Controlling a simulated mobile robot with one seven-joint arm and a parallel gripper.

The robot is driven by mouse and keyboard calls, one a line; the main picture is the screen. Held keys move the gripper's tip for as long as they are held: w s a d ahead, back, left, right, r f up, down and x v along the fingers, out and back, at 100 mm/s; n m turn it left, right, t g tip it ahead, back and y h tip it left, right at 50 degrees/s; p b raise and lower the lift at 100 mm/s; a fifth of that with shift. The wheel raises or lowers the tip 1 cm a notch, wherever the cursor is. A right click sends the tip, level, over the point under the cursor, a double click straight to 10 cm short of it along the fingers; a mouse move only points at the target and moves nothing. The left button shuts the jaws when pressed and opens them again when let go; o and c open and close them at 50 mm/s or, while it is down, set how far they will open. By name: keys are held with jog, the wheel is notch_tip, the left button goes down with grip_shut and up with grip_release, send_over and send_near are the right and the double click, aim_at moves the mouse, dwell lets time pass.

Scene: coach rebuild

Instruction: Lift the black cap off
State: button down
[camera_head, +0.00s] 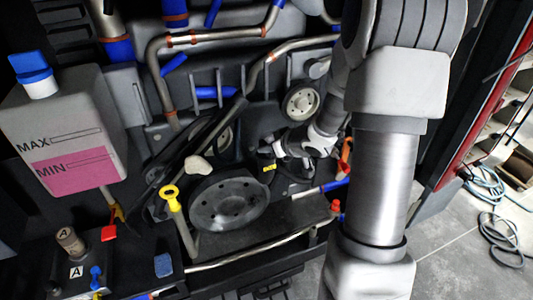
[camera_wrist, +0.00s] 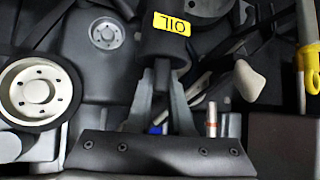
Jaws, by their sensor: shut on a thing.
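The black cap (camera_wrist: 165,45) shows in the wrist view, a dark cylinder with a yellow OIL label (camera_wrist: 172,23). My gripper (camera_wrist: 163,66) has its two grey fingers closed on the cap, one on each side. In the head view, my gripper reaches in from the right, and the yellow label (camera_head: 268,168) shows small near its end. The cap's underside and whatever is below it are hidden, so I cannot tell whether it is seated or raised.
A white tank (camera_head: 65,125) with pink fluid and a blue cap stands at the left. Pipes and pulleys (camera_head: 301,103) crowd behind. A hose (camera_head: 487,190) lies on the floor.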

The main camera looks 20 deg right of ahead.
jog(key=shift+r+p, duration=1.6)
jog(key=shift+p, duration=0.2)
jog(key=shift+f, duration=0.1)
